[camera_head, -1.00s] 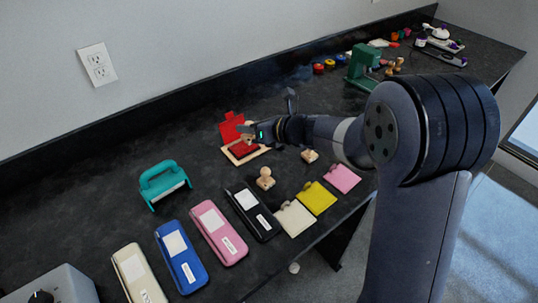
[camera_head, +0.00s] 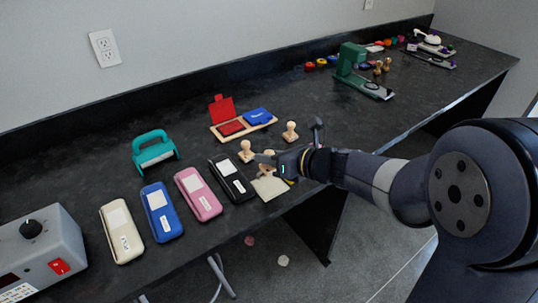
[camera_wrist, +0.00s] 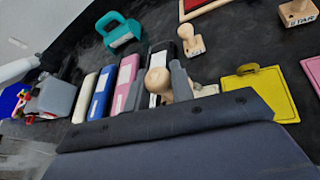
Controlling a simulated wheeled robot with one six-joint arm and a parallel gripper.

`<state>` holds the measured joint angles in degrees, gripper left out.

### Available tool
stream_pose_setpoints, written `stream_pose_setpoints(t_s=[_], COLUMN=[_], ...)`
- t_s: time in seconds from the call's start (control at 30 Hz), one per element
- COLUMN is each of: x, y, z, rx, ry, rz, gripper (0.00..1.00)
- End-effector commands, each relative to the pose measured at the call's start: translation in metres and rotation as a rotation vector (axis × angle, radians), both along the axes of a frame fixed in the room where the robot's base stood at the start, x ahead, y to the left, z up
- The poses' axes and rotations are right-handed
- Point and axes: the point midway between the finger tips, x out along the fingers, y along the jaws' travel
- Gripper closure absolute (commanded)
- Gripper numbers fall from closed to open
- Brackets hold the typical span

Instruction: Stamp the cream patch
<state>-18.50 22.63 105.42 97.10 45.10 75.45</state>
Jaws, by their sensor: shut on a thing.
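The cream patch (camera_head: 268,191) lies near the counter's front edge, right of the black case. It also shows in the wrist view (camera_wrist: 207,89), partly hidden by my gripper. My gripper (camera_head: 269,164) is shut on a wooden stamp, whose round knob shows in the wrist view (camera_wrist: 157,80). The stamp (camera_head: 267,170) is over the back part of the cream patch; I cannot tell whether its face touches. Two other wooden stamps stand behind it, one at left (camera_head: 246,152) and one at right (camera_head: 290,132). The red ink pad (camera_head: 230,128) is open in a wooden tray.
A blue pad (camera_head: 257,117) sits beside the red one. Black (camera_head: 232,180), pink (camera_head: 198,194), blue (camera_head: 162,212) and cream (camera_head: 121,231) cases stand left. The yellow patch (camera_wrist: 252,92) lies right of the cream one. A teal hole punch (camera_head: 154,152) is behind the cases.

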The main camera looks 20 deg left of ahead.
Motion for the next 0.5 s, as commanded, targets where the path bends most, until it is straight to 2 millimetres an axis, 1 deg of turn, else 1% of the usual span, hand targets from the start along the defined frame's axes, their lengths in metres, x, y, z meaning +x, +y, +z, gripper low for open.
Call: stream_pose_setpoints(t_s=[0.03, 0.2, 0.4, 0.5], x=[0.000, 0.000, 0.000, 0.000], y=[0.000, 0.000, 0.000, 0.000], z=[-0.009, -0.026, -0.045, -0.051], rx=[0.000, 0.000, 0.000, 0.001], ry=[0.000, 0.001, 0.001, 0.002], rz=[0.000, 0.000, 0.000, -0.001], gripper=[0.99, 0.99, 0.99, 0.99])
